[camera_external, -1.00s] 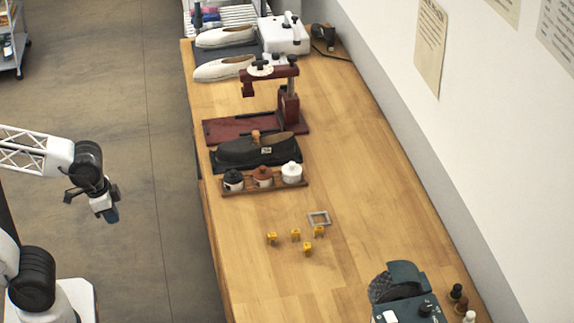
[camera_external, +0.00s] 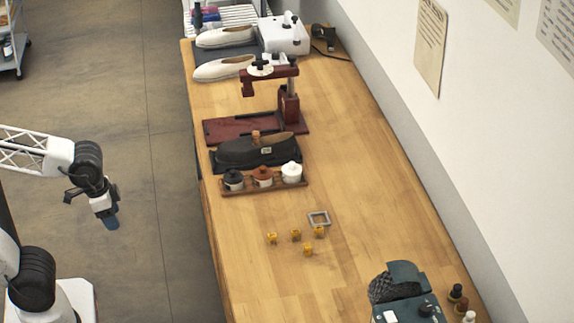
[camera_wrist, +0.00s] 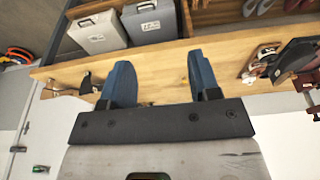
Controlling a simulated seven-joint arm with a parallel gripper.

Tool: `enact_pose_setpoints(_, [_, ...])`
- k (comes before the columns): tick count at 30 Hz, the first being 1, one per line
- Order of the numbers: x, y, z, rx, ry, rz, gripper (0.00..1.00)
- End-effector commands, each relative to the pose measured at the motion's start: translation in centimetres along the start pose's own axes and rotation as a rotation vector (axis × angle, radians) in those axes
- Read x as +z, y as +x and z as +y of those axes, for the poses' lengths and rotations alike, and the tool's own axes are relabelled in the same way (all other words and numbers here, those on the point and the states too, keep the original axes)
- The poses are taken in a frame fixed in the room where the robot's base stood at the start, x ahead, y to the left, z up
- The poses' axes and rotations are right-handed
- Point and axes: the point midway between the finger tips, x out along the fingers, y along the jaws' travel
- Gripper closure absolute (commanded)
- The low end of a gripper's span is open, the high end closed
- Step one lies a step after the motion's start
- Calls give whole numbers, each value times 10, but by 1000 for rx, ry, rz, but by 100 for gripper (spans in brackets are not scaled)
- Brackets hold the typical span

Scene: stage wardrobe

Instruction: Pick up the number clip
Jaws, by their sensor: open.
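I cannot tell for sure which thing is the number clip. Several small yellow pieces (camera_external: 295,235) lie on the wooden bench beside a grey square frame (camera_external: 319,218); no numbers can be read on them. A dark shoe (camera_external: 240,152) farther back bears a small pale tag (camera_external: 266,150). My gripper (camera_external: 111,222) hangs over the floor left of the bench, well apart from all of these. In the wrist view its blue fingers (camera_wrist: 159,62) are spread with nothing between them.
Three lidded jars (camera_external: 263,177) stand in a wooden rack behind the yellow pieces. A dark red stand (camera_external: 289,105) and pale shoes (camera_external: 222,68) are farther back. A dark green machine (camera_external: 405,285) stands at the near right. The bench's middle right is clear.

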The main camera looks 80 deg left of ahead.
Motion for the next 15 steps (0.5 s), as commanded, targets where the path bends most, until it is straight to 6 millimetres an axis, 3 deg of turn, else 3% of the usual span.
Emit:
enact_pose_setpoints(8, [-3,0,0,0,8,-2,44])
enact_pose_setpoints(15, [-28,0,-3,-1,80,-14,44])
